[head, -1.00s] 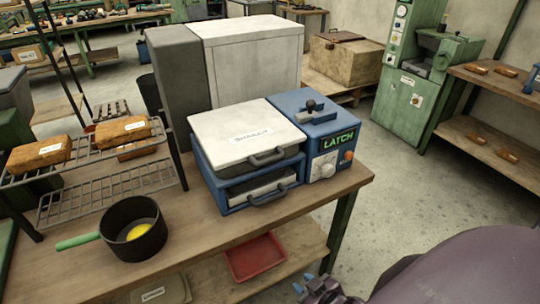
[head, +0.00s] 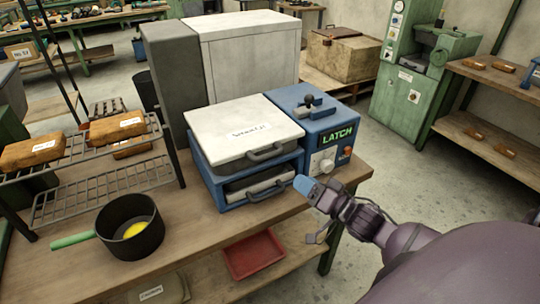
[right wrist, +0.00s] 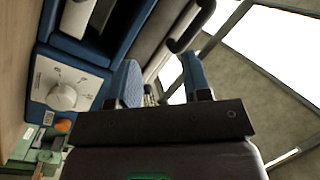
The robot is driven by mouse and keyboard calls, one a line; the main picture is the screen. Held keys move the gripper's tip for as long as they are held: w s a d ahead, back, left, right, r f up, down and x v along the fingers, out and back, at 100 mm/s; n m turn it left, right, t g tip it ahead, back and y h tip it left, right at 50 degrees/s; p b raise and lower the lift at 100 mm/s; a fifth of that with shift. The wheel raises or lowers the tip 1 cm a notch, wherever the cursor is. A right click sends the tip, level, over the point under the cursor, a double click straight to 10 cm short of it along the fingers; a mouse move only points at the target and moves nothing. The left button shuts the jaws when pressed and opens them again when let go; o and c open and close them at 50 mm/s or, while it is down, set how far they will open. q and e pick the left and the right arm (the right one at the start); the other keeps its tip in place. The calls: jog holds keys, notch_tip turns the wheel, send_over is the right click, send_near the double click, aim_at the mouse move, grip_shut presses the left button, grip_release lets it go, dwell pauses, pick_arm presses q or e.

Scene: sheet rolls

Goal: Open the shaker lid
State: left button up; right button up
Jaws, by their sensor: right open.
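The shaker is a blue box (head: 208,178) on the table, with a flat white labelled lid (head: 230,120) lying shut on top. The lid has a dark handle (head: 264,152) on its front edge. A second handle (head: 268,190) is on the front below it. A blue unit with a lit LATCH sign (head: 337,137) stands against its right side. My right gripper (head: 310,190) is open and empty, in front of the shaker's right front corner, apart from the lid handle. Its blue fingers (right wrist: 162,82) show in the right wrist view. My left gripper is out of view.
The latch unit has a black lever (head: 307,102) on top and a white dial (right wrist: 62,96) on its front. A dark pot (head: 130,226) with yellow contents and a wire rack (head: 100,190) stand at left. A tall grey cabinet (head: 250,60) stands behind.

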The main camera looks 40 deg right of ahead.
aim_at(270, 153)
jog(key=w+a+r+m, duration=0.1)
jog(key=w+m, duration=0.1)
jog(key=w, duration=0.1)
jog(key=w+a+r+m+y, duration=0.1)
jog(key=w+r+m, duration=0.1)
jog(key=w+m, duration=0.1)
jog(key=w+a+r+m+t+y, duration=0.1)
jog(key=w+a+m, duration=0.1)
jog(key=w, duration=0.1)
jog(key=shift+w+r+m, duration=0.3)
jog(key=shift+w+m, duration=0.05)
jog(key=shift+m, duration=0.05)
dwell(0.4)
grip_shut()
